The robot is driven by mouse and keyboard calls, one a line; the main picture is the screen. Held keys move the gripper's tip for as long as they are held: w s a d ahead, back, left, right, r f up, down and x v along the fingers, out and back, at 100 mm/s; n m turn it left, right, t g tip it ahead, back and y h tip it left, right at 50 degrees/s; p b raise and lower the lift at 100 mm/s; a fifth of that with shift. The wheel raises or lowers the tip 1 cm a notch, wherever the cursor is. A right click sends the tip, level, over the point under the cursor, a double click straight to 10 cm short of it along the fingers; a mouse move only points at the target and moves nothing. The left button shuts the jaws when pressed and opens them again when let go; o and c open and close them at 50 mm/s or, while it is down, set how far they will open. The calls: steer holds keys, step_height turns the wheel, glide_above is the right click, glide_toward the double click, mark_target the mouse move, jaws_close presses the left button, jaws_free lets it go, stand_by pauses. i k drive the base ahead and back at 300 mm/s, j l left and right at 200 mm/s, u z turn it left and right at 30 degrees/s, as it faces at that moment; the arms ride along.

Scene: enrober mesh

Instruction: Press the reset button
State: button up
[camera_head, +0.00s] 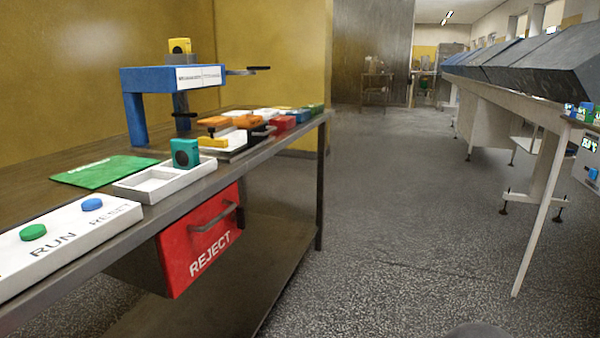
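The reset button is a round blue button (92,204) on a white control panel (60,245) at the near left end of the workbench. The panel's left part is cut off by the picture edge. My gripper is not in view. A dark rounded shape shows at the bottom edge, right of centre; I cannot tell what it is.
A white divided tray (150,192) and teal block (185,153) stand beyond the panel, near a green sheet (105,170). A red REJECT drawer (200,240) with a handle hangs under the bench's front edge. A blue stand (135,115) rises behind. The grey floor (400,240) is clear.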

mark_target(91, 204)
steer(key=u, duration=2.4)
